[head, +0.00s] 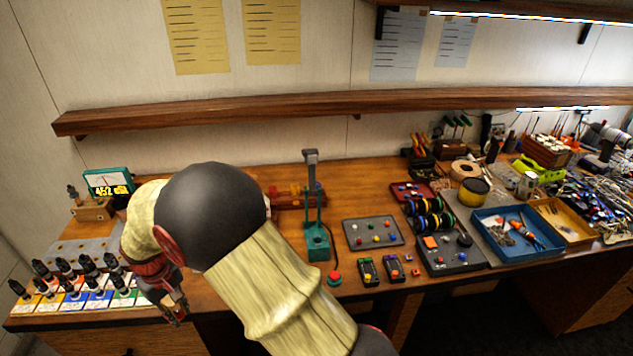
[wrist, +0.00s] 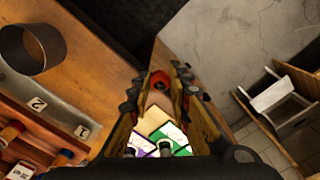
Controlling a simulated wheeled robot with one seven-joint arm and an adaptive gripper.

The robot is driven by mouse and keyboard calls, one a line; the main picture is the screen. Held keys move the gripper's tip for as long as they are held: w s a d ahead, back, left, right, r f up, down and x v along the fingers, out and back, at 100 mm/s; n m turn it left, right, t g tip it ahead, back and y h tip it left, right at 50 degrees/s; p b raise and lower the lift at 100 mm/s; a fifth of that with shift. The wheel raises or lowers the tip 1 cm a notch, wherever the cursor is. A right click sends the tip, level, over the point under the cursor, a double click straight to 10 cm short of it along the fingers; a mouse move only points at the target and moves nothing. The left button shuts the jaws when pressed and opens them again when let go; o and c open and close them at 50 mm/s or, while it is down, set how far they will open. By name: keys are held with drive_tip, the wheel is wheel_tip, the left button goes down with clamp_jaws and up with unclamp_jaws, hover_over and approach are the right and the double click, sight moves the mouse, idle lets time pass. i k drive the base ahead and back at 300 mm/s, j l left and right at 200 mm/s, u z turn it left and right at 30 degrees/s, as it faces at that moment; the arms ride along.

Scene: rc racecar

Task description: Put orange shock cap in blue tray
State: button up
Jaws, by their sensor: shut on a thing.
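My gripper (head: 174,312) is at the front left of the bench, beside the rack of shocks. In the wrist view its fingers (wrist: 160,88) are closed around a small orange-red round part at their tips, which looks like the orange shock cap (wrist: 160,77). The fingers hide part of its sides. I cannot make the cap out in the head view. The blue tray (head: 481,224) is far off on the right side of the bench, with a tool and small parts lying in it.
Shocks stand on coloured bases (head: 88,302) at the left. A green press (head: 317,243), a red button (head: 334,279), a grey parts tray (head: 373,245) and a dark box (head: 452,262) stand between my gripper and the blue tray. A yellow tray (head: 580,238) adjoins it.

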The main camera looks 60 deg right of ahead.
sight(539, 237)
drive_tip(key=k+l+u, duration=0.25)
drive_tip(key=k+u, duration=0.15)
drive_tip(key=k+l+u, duration=0.1)
drive_tip(key=k+u, duration=0.25)
drive_tip(key=k, duration=0.2)
drive_tip(key=k+l+z, duration=0.1)
drive_tip(key=k+z, duration=0.3)
drive_tip(key=k+l+z, duration=0.2)
drive_tip(key=z, duration=0.25)
drive_tip(key=k+l+z, duration=0.4)
drive_tip(key=i+j, duration=0.05)
drive_tip(key=j, duration=0.05)
